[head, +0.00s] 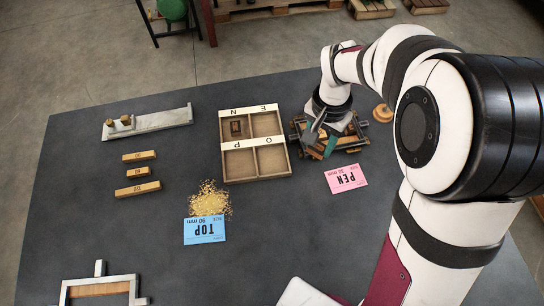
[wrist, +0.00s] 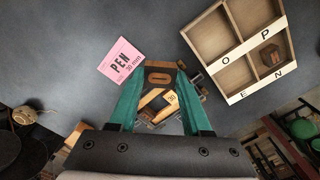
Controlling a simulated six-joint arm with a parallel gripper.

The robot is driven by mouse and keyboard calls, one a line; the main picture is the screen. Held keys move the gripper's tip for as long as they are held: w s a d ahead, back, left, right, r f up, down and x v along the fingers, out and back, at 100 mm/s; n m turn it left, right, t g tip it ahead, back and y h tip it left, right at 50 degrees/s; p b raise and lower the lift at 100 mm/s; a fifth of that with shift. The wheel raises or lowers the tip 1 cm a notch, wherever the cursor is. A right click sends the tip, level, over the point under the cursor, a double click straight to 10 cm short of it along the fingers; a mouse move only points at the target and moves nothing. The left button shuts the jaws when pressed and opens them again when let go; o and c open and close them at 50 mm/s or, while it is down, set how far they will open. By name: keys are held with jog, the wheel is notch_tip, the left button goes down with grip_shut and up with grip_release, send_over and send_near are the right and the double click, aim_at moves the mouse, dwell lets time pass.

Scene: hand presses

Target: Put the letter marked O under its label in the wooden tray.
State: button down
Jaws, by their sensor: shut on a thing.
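My gripper (wrist: 160,84) is shut on a wooden letter block marked O (wrist: 158,73), held between its green fingertips in the wrist view. In the head view my gripper (head: 326,140) is right of the wooden tray, and the held letter is not clearly visible there. The wooden tray (head: 288,165) has several compartments and white label strips lettered N, E, P and O. It also shows in the wrist view (wrist: 287,50) at the upper right. A dark letter block (head: 236,127) lies in the compartment by the N. The compartments by the O label look empty.
A jumble of wooden and metal pieces (head: 350,142) lies below and around my gripper. A pink PEN card (head: 346,178) is just in front. A blue TOP card (head: 205,229), yellowish grains (head: 209,197), wooden blocks (head: 138,173) and a metal stick (head: 160,123) lie farther left.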

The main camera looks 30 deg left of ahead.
send_over(271, 161)
jog(key=f, duration=0.6)
jog(key=shift+d+f, duration=0.15)
jog(key=shift+d, duration=0.05)
jog(key=f, duration=0.4)
jog(key=shift+a+f, duration=0.1)
jog(key=shift+a, duration=0.1)
jog(key=shift+f, duration=0.15)
jog(key=shift+c, duration=1.8)
grip_release()
